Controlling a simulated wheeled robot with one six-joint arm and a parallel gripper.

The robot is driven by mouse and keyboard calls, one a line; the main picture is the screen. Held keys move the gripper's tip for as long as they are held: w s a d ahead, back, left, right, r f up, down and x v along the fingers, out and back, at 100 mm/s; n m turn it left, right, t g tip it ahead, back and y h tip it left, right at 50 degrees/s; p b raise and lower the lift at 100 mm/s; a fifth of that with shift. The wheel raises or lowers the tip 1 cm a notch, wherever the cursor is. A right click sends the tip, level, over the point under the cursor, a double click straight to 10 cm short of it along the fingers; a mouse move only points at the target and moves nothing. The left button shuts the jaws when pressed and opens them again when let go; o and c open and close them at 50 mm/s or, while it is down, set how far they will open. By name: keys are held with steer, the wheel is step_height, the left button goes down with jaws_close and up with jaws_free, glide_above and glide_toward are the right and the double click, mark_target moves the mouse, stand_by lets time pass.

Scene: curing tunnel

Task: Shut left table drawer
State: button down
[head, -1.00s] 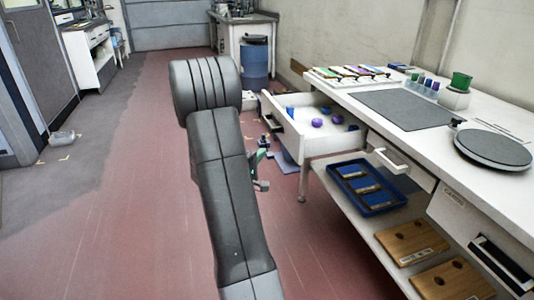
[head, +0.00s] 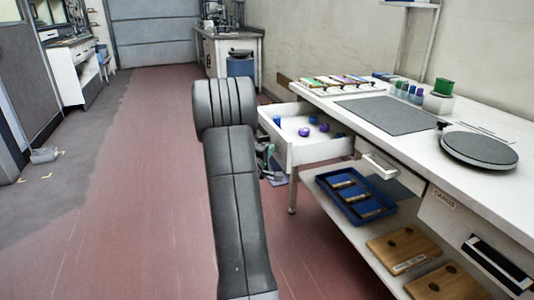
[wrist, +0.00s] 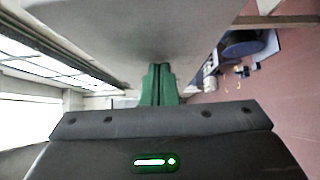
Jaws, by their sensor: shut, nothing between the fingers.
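The left table drawer (head: 318,152) is white and stands pulled out from the left end of the white table (head: 405,125). Small blue and purple items lie inside it. My gripper (head: 266,160) is mostly hidden behind my arm in the head view, just left of the drawer's front end. In the wrist view its green fingers (wrist: 158,86) are together with nothing between them. A large pale surface fills the upper middle of that view, close to the fingertips. I cannot tell whether the fingers touch the drawer.
A second drawer handle (head: 380,166) shows right of the open drawer. The lower shelf holds a blue tray (head: 340,200) and wooden boards (head: 402,250). A blue barrel (head: 240,65) stands behind.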

mark_target(328, 150)
steer(key=w+d+p, duration=0.1)
steer(key=w+d, duration=0.1)
steer(key=d, duration=0.6)
steer(key=w+d+p, duration=0.1)
steer(key=w+d, duration=0.2)
steer(key=d, duration=0.5)
steer(key=w+d+p, duration=0.1)
steer(key=w+d, duration=0.2)
steer(key=d, duration=0.5)
steer(key=shift+d, duration=0.55)
steer(key=shift+d+r, duration=0.2)
steer(key=shift+r, duration=0.05)
steer(key=shift+s, duration=0.25)
steer(key=v, duration=0.9)
steer(key=p+v, duration=0.1)
steer(key=v, duration=0.3)
steer(key=shift+a+f, duration=0.2)
steer(key=shift+a, duration=0.25)
